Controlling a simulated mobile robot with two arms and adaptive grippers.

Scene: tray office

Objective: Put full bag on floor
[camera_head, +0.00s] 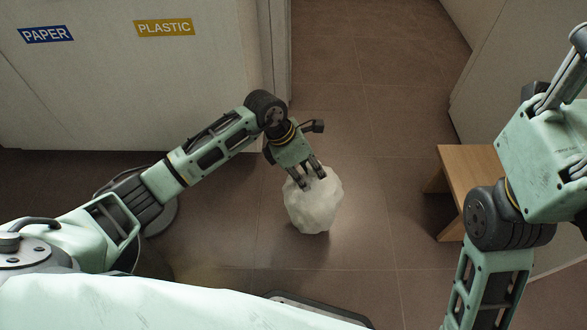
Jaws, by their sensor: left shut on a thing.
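The full bag (314,208) is a white, lumpy, rounded bundle in the middle of the head view. It is low over the brown tiled floor (372,215); I cannot tell whether its underside touches the tiles. My left gripper (311,181) comes down on the bag's top from the upper left and is shut on it. The part of the bag between the fingers is hidden. My right arm shows at the right edge, but its fingertips are not in view.
A pale wall or cabinet front carries a blue PAPER label (46,34) and a yellow PLASTIC label (165,28). A small wooden stool or table (470,172) stands at the right, partly behind my right arm. The floor between bag and stool is clear.

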